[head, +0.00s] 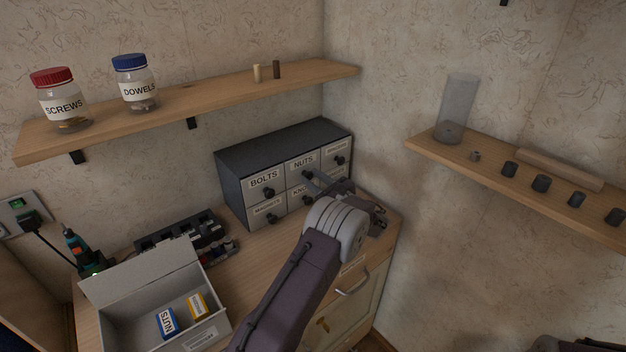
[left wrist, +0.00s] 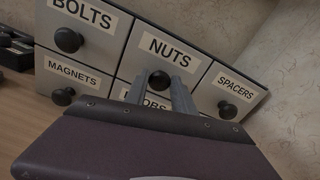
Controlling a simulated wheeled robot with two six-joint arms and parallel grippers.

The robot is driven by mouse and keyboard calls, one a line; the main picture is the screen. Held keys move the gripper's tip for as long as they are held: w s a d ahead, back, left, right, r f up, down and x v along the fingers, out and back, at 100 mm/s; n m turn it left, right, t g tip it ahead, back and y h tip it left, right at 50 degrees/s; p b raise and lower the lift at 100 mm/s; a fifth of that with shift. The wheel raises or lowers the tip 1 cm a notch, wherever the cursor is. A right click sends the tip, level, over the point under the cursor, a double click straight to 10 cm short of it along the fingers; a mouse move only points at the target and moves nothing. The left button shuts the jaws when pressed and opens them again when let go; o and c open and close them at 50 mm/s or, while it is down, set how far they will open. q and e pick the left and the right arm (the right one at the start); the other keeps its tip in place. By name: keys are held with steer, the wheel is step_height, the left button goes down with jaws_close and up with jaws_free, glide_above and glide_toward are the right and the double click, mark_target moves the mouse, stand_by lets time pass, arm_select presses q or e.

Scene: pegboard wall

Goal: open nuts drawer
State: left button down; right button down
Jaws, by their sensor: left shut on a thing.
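The nuts drawer (head: 298,164) is in the top row of a dark small-parts cabinet (head: 278,143), between the bolts drawer (head: 264,183) and the spacers drawer (head: 335,153). Its front looks flush with its neighbours. In the left wrist view, the nuts drawer (left wrist: 168,47) has its label in full sight and its round black knob (left wrist: 160,80) between my left fingertips. My left gripper (head: 312,178) is shut on that knob; it also shows in the left wrist view (left wrist: 160,88).
Below are the magnets drawer (head: 268,213) and a knobs drawer partly hidden by my gripper. An open grey box (head: 205,333) stands front left on the workbench. A shelf with jars (head: 62,105) hangs above; another shelf (head: 500,185) is at right.

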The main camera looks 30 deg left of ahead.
stand_by(0.3)
arm_select(q)
steer(key=v, duration=1)
steer(key=shift+s+f, duration=0.1)
steer(key=c, duration=1.1)
jaws_free()
steer(key=shift+o, duration=0.2)
steer(key=v, duration=0.9)
steer(key=shift+b, duration=0.35)
